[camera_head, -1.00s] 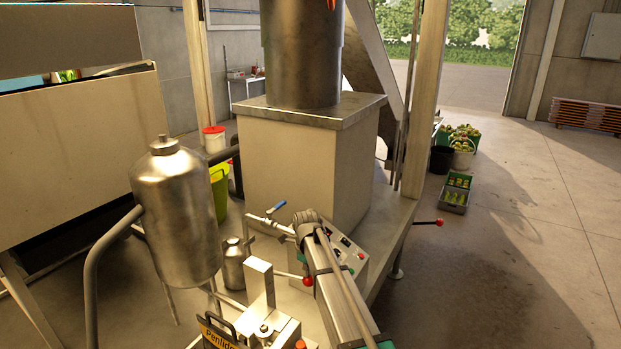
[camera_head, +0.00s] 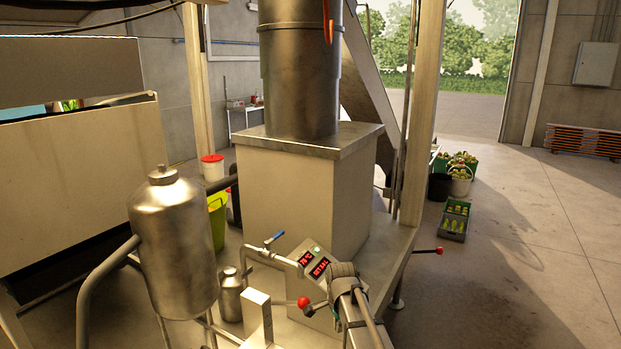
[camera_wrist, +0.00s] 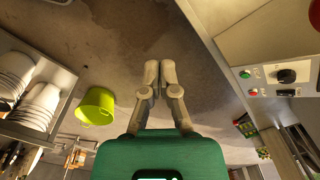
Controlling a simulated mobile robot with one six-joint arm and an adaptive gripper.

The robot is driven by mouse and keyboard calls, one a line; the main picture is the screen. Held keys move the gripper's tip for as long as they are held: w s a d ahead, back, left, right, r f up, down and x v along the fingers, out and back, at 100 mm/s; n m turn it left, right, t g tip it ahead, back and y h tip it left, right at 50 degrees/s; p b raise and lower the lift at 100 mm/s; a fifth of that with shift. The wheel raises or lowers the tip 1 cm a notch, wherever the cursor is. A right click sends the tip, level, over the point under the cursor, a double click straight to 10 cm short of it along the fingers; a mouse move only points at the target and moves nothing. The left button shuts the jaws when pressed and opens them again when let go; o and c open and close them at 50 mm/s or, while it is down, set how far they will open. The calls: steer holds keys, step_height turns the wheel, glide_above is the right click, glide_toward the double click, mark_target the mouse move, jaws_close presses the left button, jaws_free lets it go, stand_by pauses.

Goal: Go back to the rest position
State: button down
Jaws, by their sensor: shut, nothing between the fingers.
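My gripper (camera_wrist: 158,76) shows in the wrist view with its two grey fingers together and nothing between them. It hangs over bare grey floor, apart from everything around it. In the head view, part of my arm enters at the bottom, right of centre, in front of the control panel (camera_head: 317,267) with red digits. My fingers cannot be made out there. In the wrist view, a panel with a black knob (camera_wrist: 287,76) lies to the right of the fingers.
A steel tank (camera_head: 174,245) stands at left and a large pale box (camera_head: 300,190) behind the panel. A lime-green bucket (camera_wrist: 95,106) and a rack of white stacked items (camera_wrist: 38,105) are left of my fingers.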

steer(key=s+d+n, duration=0.9)
steer(key=s+n, duration=0.4)
steer(key=s+f+b, duration=0.3)
steer(key=f+b, duration=0.2)
steer(key=shift+s+f, duration=0.15)
stand_by(2.0)
